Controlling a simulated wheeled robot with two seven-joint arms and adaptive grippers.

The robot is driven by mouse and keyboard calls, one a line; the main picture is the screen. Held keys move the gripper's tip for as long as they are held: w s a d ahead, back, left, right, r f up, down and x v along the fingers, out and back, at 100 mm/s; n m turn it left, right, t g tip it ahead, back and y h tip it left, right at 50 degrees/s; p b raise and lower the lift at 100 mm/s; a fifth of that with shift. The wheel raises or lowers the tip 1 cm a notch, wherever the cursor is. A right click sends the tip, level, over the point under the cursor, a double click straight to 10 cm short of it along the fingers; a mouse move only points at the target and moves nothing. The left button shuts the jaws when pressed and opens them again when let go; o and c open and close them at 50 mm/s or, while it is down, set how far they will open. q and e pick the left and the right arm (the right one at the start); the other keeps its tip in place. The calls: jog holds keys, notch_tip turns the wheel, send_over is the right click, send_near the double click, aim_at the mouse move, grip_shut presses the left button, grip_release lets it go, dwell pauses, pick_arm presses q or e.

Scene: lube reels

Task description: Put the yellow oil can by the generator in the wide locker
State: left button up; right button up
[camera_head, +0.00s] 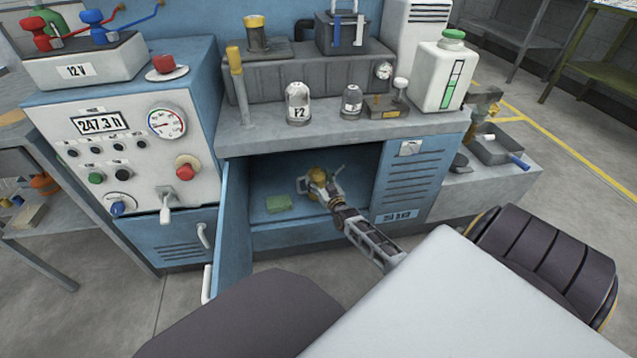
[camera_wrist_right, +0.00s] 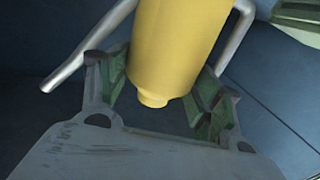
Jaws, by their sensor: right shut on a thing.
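The yellow oil can (camera_head: 316,176) is inside the open blue locker (camera_head: 262,176) under the bench, its silver spout and handle showing. My right gripper (camera_head: 325,190) reaches into the locker and is shut on the can. In the right wrist view the yellow can (camera_wrist_right: 175,45) sits upright-looking between the green-padded fingers of my right gripper (camera_wrist_right: 163,92). I cannot tell if its base touches the locker floor. The locker door (camera_head: 231,225) stands open on the left. My left gripper is not in view.
A green block (camera_head: 278,203) lies on the locker floor left of the can; its edge shows in the right wrist view (camera_wrist_right: 300,15). A closed louvred door (camera_head: 411,180) is on the right. The grey bench top (camera_head: 340,125) overhangs the opening and carries several items.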

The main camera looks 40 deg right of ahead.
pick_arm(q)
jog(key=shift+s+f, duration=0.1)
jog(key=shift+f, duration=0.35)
pick_arm(e)
jog(key=shift+f, duration=0.25)
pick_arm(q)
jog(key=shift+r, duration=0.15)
pick_arm(e)
jog(key=shift+f, duration=0.1)
jog(key=o, duration=1.3)
jog(key=shift+c, duration=0.2)
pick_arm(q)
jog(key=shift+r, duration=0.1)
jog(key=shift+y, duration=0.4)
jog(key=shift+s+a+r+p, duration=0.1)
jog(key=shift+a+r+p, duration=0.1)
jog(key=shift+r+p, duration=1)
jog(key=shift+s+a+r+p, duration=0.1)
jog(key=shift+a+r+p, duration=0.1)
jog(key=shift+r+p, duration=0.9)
pick_arm(e)
jog(key=v, duration=1.2)
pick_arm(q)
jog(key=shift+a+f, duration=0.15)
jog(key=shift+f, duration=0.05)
